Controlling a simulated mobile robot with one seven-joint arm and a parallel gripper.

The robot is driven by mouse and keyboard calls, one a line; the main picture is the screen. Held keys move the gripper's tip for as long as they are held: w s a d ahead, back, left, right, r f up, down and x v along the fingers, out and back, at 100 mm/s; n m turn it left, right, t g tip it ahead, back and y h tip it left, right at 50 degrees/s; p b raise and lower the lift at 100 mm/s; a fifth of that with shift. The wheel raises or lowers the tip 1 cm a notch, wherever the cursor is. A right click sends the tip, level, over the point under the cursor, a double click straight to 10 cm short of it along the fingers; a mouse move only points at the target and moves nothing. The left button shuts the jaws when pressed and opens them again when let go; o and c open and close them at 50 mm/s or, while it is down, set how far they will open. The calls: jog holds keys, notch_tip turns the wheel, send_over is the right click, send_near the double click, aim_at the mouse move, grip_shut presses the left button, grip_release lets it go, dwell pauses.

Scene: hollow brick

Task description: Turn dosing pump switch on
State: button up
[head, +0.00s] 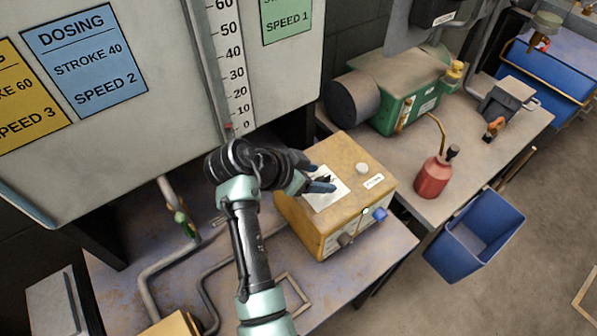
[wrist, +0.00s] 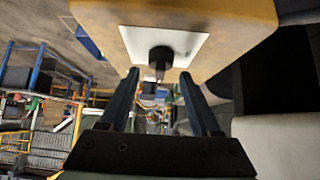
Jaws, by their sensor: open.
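The dosing pump (head: 335,192) is a yellow-orange box on the bench. A white plate (head: 325,198) lies on its top face, with a dark switch (head: 327,178) on it, partly covered by my gripper in the head view. In the wrist view the black switch knob (wrist: 160,58) stands out from the white plate (wrist: 180,38). My gripper (head: 322,186) is at the plate. Its two blue fingers in the wrist view (wrist: 160,82) are apart, one on each side of the knob's line, with the knob at or just beyond the tips. I cannot tell if they touch it.
A red oil can (head: 433,176) and a green machine (head: 408,88) stand to the right. A blue bin (head: 474,236) hangs at the bench edge. A tank (head: 130,90) rises behind on the left.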

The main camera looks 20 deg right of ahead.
jog(key=b+v, duration=0.1)
jog(key=v, duration=1)
